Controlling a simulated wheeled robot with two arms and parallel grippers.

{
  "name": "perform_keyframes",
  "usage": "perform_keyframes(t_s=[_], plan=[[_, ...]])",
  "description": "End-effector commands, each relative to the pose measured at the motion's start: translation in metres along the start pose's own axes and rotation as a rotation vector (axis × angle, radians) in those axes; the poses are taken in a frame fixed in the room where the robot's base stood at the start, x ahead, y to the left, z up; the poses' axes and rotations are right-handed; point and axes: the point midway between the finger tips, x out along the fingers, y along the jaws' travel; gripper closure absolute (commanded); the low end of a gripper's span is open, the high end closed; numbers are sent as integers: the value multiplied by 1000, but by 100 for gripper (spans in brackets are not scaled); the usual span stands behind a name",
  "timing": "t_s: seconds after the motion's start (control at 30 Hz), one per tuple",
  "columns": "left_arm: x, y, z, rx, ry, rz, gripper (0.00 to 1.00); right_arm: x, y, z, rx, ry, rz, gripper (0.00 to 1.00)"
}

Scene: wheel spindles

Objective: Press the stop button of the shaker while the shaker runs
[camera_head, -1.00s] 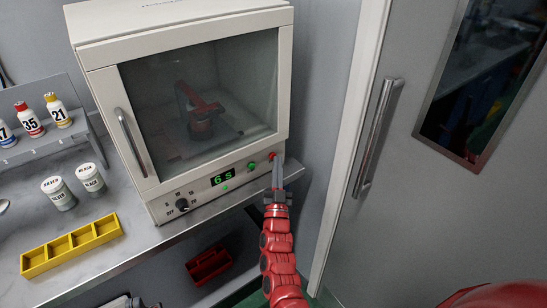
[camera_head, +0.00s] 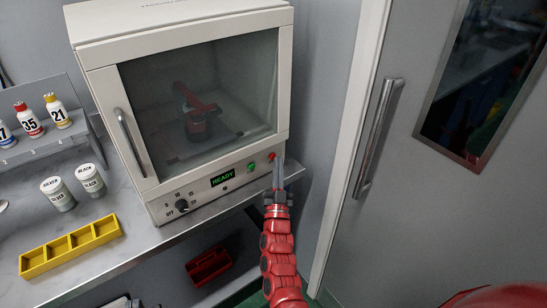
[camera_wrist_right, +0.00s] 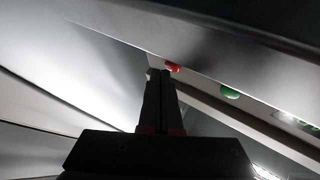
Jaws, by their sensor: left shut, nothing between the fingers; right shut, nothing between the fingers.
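The shaker is a cream cabinet (camera_head: 190,25) with a dark window; a red mechanism (camera_head: 195,115) shows dimly inside. Its front display (camera_head: 222,176) reads READY. A green button (camera_head: 251,168) and a red button (camera_head: 271,156) sit right of the display. My right gripper (camera_head: 279,160) is shut and empty, its fingertips just beside the red button. In the right wrist view the fingertips (camera_wrist_right: 160,72) are close to the red button (camera_wrist_right: 172,67); I cannot tell whether they touch it. My left gripper (camera_head: 122,301) barely shows at the bottom edge, mostly cut off.
A dial (camera_head: 182,206) is left of the display. White jars (camera_head: 58,193), a yellow divided tray (camera_head: 70,246) and numbered bottles (camera_head: 29,119) stand on the left of the bench. A red bin (camera_head: 209,265) is below. A grey door (camera_head: 430,200) stands at right.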

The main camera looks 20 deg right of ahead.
Motion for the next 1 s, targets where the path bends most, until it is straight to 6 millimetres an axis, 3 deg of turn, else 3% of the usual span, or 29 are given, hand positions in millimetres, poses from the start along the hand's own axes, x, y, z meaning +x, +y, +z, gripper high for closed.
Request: perform_keyframes(t_s=[0.57,1.0], plan=[[2,0,0,0,0,0,100,-9,5,-5,0,-4,-1,100],[5,0,-1,0,0,0,100,-37,26,-26,-1,-2,0,100]])
